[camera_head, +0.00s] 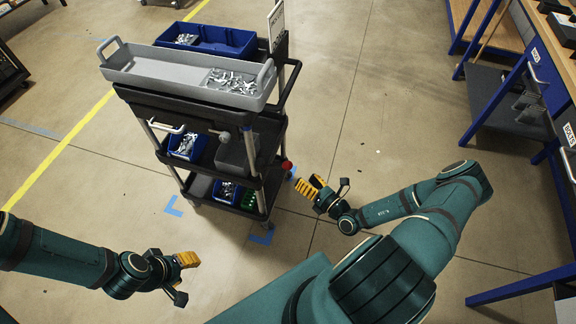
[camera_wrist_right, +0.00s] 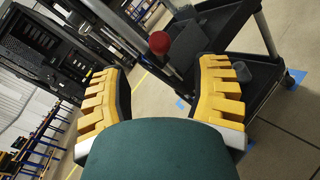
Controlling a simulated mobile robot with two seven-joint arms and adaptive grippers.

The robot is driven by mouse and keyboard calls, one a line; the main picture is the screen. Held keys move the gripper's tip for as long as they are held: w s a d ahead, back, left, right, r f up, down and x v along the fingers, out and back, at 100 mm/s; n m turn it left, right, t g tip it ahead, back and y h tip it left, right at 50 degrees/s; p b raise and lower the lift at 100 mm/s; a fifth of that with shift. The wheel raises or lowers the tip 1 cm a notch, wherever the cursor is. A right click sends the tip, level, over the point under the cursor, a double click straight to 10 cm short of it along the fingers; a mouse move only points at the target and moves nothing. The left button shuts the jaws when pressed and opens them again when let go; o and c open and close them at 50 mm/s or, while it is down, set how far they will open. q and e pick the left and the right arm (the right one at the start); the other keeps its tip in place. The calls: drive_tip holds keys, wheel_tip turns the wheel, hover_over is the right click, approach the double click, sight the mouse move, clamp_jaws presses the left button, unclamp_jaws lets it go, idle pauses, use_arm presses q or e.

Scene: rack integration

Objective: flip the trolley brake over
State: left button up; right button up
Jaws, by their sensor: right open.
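The black trolley (camera_head: 150,98) stands left of the picture's middle in the head view. Its brake shows as a red ball knob (camera_head: 287,165) at the trolley's right side, near the lower shelf. In the right wrist view the red knob (camera_wrist_right: 159,42) sits on a dark lever, beyond the fingertips and between them. My right gripper (camera_head: 309,187) is open and empty, just right of the knob and apart from it; its yellow fingers (camera_wrist_right: 157,70) are spread wide in the wrist view. My left gripper (camera_head: 188,260) is low at the left, away from the trolley; its opening is unclear.
The trolley carries a grey tray (camera_head: 150,70) and blue bins (camera_head: 233,38) with metal parts. Blue tape marks (camera_head: 172,207) lie on the floor by it. A blue-framed workbench (camera_head: 497,104) stands at the right. The floor between trolley and bench is mostly clear.

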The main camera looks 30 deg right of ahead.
sight(291, 167)
drive_tip(key=w, duration=0.3)
drive_tip(key=w+a, duration=0.1)
drive_tip(key=w, duration=0.2)
drive_tip(key=w+b, duration=0.1)
drive_tip(key=w, duration=0.2)
drive_tip(key=shift+a, duration=0.35)
clamp_jaws()
